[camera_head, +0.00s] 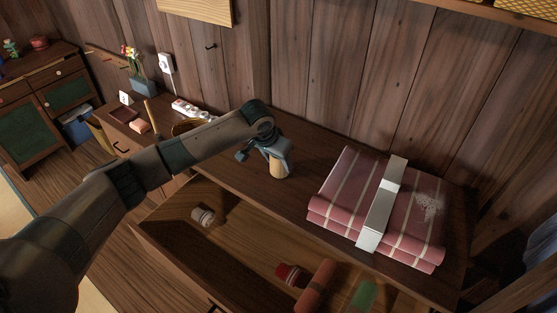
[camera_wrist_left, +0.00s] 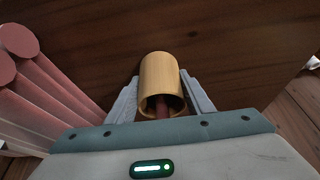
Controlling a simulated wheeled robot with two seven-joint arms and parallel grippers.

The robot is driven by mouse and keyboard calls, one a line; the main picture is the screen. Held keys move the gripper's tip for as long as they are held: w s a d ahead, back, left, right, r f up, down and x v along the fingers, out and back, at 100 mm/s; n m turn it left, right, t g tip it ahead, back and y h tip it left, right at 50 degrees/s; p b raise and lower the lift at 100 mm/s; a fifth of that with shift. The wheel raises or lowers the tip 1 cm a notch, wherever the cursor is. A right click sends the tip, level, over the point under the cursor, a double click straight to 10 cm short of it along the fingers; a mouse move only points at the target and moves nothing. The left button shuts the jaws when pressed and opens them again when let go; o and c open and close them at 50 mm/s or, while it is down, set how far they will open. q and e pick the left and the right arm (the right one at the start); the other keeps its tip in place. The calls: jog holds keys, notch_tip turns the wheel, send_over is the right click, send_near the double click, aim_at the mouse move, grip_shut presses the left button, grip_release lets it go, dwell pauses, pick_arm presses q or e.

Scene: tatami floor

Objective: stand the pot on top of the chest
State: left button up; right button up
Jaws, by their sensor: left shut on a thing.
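The pot (camera_head: 278,169) is a small tan wooden-looking cylinder. My left gripper (camera_head: 276,157) is shut on it from above, over the top of the dark brown chest (camera_head: 240,172). Its lower end is at or just over the chest top; I cannot tell whether it touches. In the left wrist view the pot (camera_wrist_left: 159,70) sits between the two grey fingers (camera_wrist_left: 160,95), its open end facing the camera and something reddish inside. My right gripper is not in view.
Folded pink striped bedding (camera_head: 336,205) with a pale band lies on the chest top to the right. The open drawer (camera_head: 235,240) below holds a white-lidded jar (camera_head: 203,216), a red-lidded jar (camera_head: 290,274) and a red roll (camera_head: 316,286). A power strip (camera_head: 190,109) lies further left.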

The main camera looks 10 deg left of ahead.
pick_arm(q)
jog(key=shift+f, duration=0.1)
jog(key=o, duration=1)
jog(key=shift+o, duration=0.2)
jog(key=shift+s+r, duration=0.2)
jog(key=shift+r, duration=0.4)
jog(key=b+v, duration=0.3)
jog(key=v, duration=0.8)
